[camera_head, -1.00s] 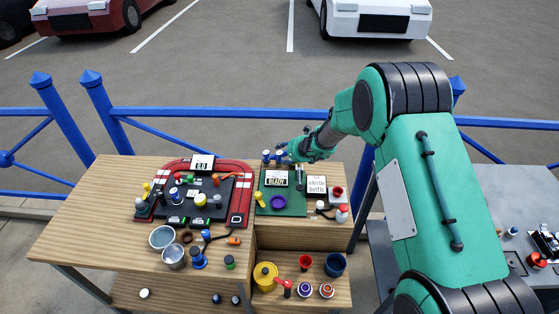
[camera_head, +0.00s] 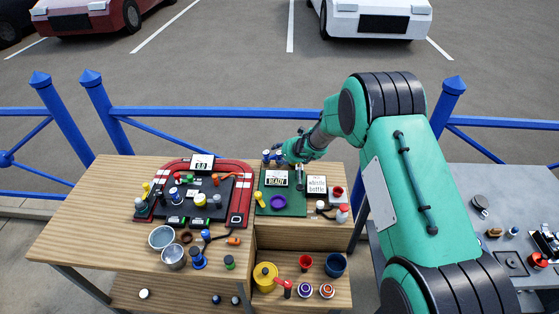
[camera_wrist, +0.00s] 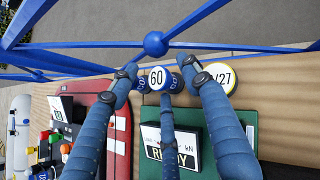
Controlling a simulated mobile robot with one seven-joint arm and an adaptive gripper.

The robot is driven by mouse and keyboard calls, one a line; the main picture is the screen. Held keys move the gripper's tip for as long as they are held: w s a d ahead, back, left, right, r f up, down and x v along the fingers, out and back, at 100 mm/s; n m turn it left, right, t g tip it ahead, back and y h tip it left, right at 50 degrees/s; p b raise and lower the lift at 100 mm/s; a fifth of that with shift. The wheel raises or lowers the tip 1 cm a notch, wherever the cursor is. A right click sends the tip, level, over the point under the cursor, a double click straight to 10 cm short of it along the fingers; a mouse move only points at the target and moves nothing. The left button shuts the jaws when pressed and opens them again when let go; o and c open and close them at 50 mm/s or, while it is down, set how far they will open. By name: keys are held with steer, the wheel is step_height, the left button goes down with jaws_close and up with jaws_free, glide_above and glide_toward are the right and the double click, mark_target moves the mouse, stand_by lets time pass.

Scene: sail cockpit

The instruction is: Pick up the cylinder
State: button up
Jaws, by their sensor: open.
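My gripper (camera_head: 279,147) is open at the back edge of the wooden table, just over small blue cylinders (camera_head: 266,158). In the wrist view, the dark fingers of my gripper (camera_wrist: 160,72) spread apart. A cylinder with a white round top marked "60" (camera_wrist: 157,77) shows between the fingertips, beyond the middle finger, which partly covers it. I cannot tell whether any finger touches it. A second round top marked "/27" (camera_wrist: 221,75), with a yellow rim, lies to the right beside the right finger.
A green board with a "READY" sign (camera_head: 276,178) lies just in front of the cylinders. A red-and-black tray (camera_head: 239,216) with many small parts is at left. A blue railing (camera_head: 220,113) runs behind the table. Bare wood is free at the table's left.

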stand_by(0.6)
jaws_close()
step_height(320, 180, up, 10)
steer(key=p, duration=0.3)
stand_by(0.5)
stand_by(0.4)
